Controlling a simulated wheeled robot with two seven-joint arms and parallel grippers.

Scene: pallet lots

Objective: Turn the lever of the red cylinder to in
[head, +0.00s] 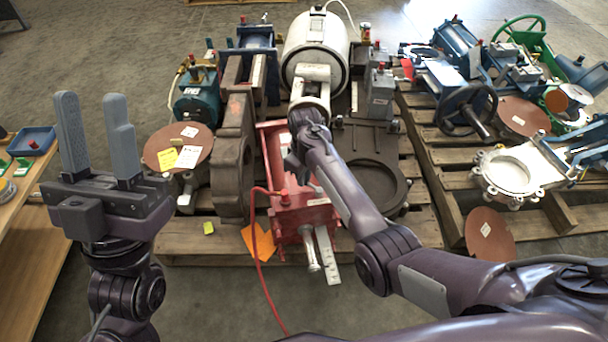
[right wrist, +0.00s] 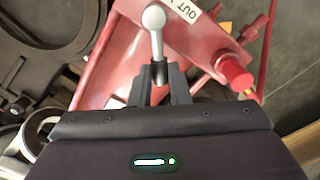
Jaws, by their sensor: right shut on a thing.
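The red cylinder (head: 303,212) lies on the wooden pallet in the middle of the head view, with a metal rod sticking out of its near end. In the right wrist view its red body (right wrist: 118,62) carries a white label (right wrist: 188,14) reading "OUT". The grey lever (right wrist: 155,30), with a rounded end, runs down between the fingers of my right gripper (right wrist: 159,84), which is shut on it. My left gripper (head: 93,112) is raised, open and empty at the left.
A red hose (head: 254,225) loops from a red fitting on the cylinder to the floor. A dark cast housing (head: 233,160) stands close on the left, and a dark flat valve plate (head: 372,150) on the right. A wooden bench (head: 22,240) is at far left.

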